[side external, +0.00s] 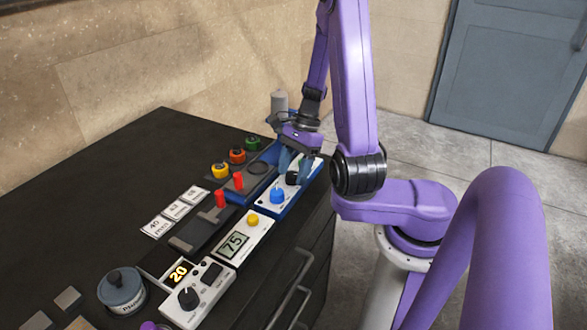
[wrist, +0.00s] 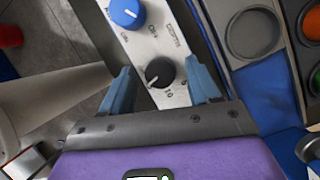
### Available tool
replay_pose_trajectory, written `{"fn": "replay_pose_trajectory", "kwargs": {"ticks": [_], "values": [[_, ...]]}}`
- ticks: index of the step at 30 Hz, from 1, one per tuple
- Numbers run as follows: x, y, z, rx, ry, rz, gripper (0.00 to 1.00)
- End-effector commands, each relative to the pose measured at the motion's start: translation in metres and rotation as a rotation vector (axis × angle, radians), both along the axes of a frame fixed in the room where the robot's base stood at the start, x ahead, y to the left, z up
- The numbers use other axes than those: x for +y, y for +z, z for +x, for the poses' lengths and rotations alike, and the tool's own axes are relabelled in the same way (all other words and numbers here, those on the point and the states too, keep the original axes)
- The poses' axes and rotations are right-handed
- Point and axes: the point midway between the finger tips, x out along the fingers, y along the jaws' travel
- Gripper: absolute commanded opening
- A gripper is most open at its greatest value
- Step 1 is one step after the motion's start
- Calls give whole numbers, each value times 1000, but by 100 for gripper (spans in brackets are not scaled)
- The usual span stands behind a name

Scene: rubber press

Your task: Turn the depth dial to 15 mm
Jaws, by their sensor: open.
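A small black dial (wrist: 160,72) with a white pointer line sits on a pale panel (wrist: 152,45) in the wrist view. Whether the fingertips are down at the dial's height is unclear. In the side view, my gripper (side external: 294,164) is over the far end of the blue-edged panel, at the black dial (side external: 292,178).
A blue knob (wrist: 126,12) marked on and off is on the same panel. A blue tray (wrist: 262,85) with round wells lies alongside.

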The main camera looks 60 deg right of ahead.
Motion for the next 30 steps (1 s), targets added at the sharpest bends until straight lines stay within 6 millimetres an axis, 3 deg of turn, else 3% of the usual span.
{"fn": "replay_pose_trajectory", "kwargs": {"ticks": [6,11,12,30], "values": [[0,0,0,0,0,0,61],[0,0,0,0,0,1,9],[0,0,0,1,0,1,6],[1,0,0,2,105,4,6]]}}
